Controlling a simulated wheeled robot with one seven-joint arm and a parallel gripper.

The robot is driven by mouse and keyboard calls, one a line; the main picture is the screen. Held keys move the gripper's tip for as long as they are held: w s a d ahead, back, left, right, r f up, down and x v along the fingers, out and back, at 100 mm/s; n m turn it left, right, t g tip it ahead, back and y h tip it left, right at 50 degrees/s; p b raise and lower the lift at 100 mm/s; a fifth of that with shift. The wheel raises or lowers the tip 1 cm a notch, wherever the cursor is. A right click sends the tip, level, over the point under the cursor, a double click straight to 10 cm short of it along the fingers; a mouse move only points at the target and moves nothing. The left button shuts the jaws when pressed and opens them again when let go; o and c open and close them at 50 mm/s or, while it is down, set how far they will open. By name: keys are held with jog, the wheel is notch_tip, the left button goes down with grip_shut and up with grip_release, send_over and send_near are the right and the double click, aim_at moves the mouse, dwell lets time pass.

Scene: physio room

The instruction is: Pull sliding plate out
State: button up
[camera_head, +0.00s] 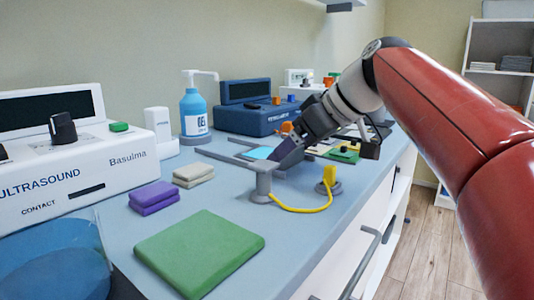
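A low grey frame with rails and a post (263,185) stands on the blue-grey counter. A light cyan flat piece (257,153) shows between its rails; it may be the sliding plate, but I cannot tell for sure. My gripper (296,142) reaches in from the upper right, pointing down and left. Its dark end is over the right part of the frame, just right of the cyan piece. A dark slanted piece there hides part of the frame. I cannot tell whether the fingers touch or hold anything.
A yellow cable joins the post to a yellow plug (328,178). A blue pump bottle (194,112), a blue device (258,119) and a white ultrasound unit (75,165) stand behind and left. Purple (152,197), beige (193,175) and green (200,250) pads lie in front.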

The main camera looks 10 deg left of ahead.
jog(key=shift+s+d, duration=0.4)
jog(key=shift+d, duration=0.35)
jog(key=o, duration=1.3)
jog(key=shift+c, duration=0.2)
jog(key=shift+r, duration=0.1)
jog(key=p+v, duration=0.1)
jog(key=v, duration=0.6)
jog(key=shift+s+d+r, duration=0.15)
jog(key=shift+d+r, duration=0.1)
